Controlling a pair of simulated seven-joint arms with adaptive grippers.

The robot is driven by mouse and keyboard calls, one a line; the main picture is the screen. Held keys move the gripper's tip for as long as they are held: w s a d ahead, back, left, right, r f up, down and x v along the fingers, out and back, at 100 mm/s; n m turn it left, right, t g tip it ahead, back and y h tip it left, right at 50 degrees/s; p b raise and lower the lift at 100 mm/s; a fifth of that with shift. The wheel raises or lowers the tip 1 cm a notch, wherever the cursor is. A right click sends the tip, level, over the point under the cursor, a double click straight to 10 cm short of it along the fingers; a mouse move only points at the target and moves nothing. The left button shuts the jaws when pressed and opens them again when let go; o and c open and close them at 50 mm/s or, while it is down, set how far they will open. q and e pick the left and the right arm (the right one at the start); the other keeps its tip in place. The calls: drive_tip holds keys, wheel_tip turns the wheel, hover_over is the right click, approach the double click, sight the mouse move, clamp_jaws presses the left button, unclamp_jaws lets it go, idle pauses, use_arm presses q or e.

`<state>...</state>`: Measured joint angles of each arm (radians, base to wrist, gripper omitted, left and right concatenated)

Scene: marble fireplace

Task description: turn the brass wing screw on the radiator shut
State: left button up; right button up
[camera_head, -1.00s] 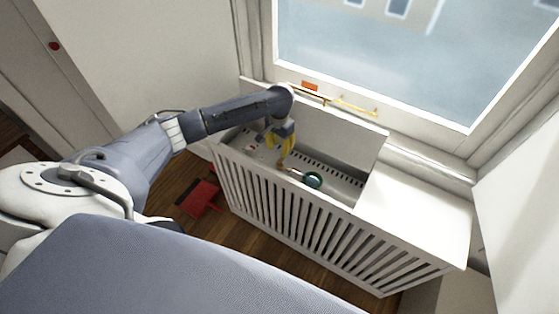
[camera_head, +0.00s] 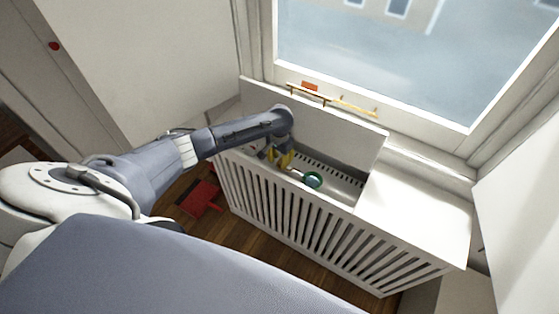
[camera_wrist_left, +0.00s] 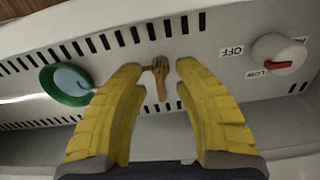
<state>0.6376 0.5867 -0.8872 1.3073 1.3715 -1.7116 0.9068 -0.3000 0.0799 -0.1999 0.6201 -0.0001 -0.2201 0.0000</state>
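The brass wing screw (camera_wrist_left: 160,76) shows in the left wrist view on the pale slotted radiator (camera_wrist_left: 225,45). My left gripper (camera_wrist_left: 159,67) has its two yellow fingers apart, one on each side of the screw. The tips are close to the screw's wings; I cannot tell whether they touch. In the head view, my left gripper (camera_head: 284,167) reaches down inside the white slatted radiator cover (camera_head: 290,225), where I cannot make out the screw clearly. My right gripper is in neither view.
A green-rimmed round thing (camera_head: 312,180) is right of the gripper; it also shows in the left wrist view (camera_wrist_left: 66,85). A white knob (camera_wrist_left: 277,52) with a red pointer stands near "OFF" and "LOW" labels. A red object (camera_head: 200,196) lies on the floor.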

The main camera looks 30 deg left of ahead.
use_arm(q)
clamp_jaws()
idle(0.4)
drive_tip(key=m, duration=0.4)
drive_tip(key=shift+a, duration=0.15)
drive_tip(key=m, duration=0.4)
drive_tip(key=shift+w+m, duration=0.1)
drive_tip(key=shift+m, duration=0.2)
drive_tip(key=m, duration=0.4)
drive_tip(key=shift+w+a, duration=0.1)
drive_tip(key=shift+m, duration=2.1)
